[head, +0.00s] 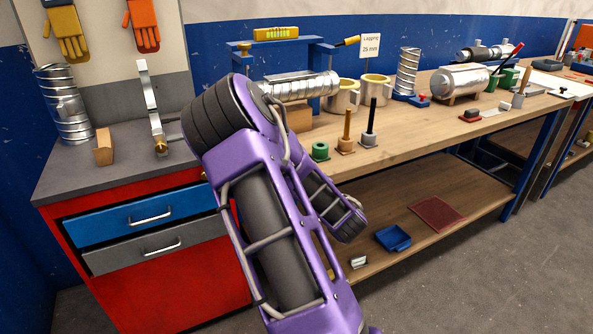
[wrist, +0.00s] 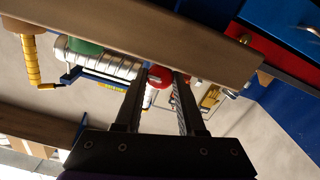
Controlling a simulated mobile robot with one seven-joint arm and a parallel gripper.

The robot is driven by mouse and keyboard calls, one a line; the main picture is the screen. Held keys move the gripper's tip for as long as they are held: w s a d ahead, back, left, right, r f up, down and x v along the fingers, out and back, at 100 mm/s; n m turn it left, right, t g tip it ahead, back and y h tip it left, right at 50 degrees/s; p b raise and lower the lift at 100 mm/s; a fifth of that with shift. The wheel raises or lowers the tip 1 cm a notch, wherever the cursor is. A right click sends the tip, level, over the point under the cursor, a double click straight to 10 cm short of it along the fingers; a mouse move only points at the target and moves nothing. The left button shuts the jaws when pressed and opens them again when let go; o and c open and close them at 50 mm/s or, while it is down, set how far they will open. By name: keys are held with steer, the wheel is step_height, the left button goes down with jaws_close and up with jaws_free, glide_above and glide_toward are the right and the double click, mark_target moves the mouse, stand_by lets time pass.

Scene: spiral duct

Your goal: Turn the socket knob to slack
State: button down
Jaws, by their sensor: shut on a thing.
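In the wrist view my gripper (wrist: 158,82) has its two dark fingers on either side of a small red knob (wrist: 159,73) and is shut on it. A white part shows just below the red one, between the fingers. I take the red piece for the socket knob; any marking for slack is not readable. A ribbed silver spiral duct (wrist: 112,62) lies beside the fingers, with a green piece over it. In the head view the duct (head: 300,85) lies on the bench behind my purple arm, which hides my gripper and the knob.
The wooden workbench (head: 420,145) carries cream rings (head: 375,90), green, tan and grey posts, and a silver cylinder (head: 458,82). A blue frame with a yellow level (head: 276,34) stands behind the duct. A red drawer cabinet (head: 190,290) is at left. The floor at right is clear.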

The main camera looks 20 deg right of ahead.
steer(key=shift+n, duration=1.9)
steer(key=c, duration=0.5)
jaws_free()
steer(key=shift+a+f, duration=0.1)
steer(key=m, duration=0.4)
steer(key=shift+m, duration=0.3)
steer(key=shift+m+p, duration=0.4)
steer(key=shift+m, duration=0.4)
